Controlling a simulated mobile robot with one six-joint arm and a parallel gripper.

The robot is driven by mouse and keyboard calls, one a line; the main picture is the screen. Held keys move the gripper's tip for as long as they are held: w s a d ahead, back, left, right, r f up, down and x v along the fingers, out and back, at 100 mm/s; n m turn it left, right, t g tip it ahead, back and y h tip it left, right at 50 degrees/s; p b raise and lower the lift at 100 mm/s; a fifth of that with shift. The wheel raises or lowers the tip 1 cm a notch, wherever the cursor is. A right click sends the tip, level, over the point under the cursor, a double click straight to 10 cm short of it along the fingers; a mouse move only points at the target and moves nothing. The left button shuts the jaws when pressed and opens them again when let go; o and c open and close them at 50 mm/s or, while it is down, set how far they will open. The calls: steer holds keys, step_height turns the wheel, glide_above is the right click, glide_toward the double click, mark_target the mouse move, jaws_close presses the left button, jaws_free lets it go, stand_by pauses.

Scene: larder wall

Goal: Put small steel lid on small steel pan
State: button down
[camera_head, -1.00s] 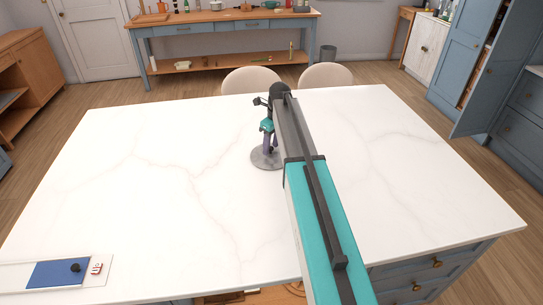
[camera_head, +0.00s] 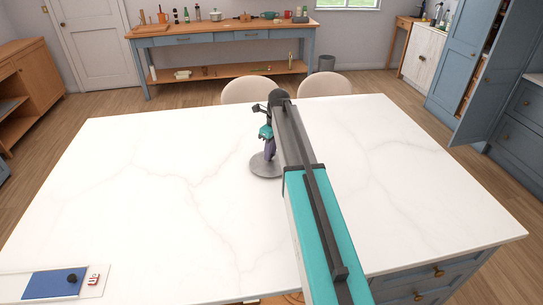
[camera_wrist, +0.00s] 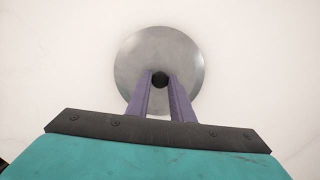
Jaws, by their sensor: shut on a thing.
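The small steel lid is a round grey disc with a black knob (camera_wrist: 160,79). In the wrist view the lid (camera_wrist: 139,58) lies flat beyond my fingers, and in the head view it (camera_head: 263,170) is over the white island top. My gripper (camera_wrist: 160,85) is shut on the knob with its two purple fingers, and it also shows in the head view (camera_head: 269,153). I cannot tell whether the lid touches the marble or hangs just above it. I cannot make out a small steel pan in either view.
The white marble island top (camera_head: 130,190) is mostly clear. A blue and white panel with a black knob (camera_head: 53,282) is at its near left corner. Two pale chairs (camera_head: 249,90) stand behind it. A far blue bench (camera_head: 222,50) bears pots, bottles and other items.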

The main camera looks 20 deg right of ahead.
steer(key=shift+r+b, duration=0.65)
steer(key=shift+r, duration=0.55)
steer(key=s+d+r+b, duration=0.1)
steer(key=s+b, duration=0.3)
steer(key=s, duration=1.2)
steer(key=shift+d+r+b, duration=0.3)
steer(key=shift+d+r, duration=0.05)
steer(key=shift+d, duration=0.1)
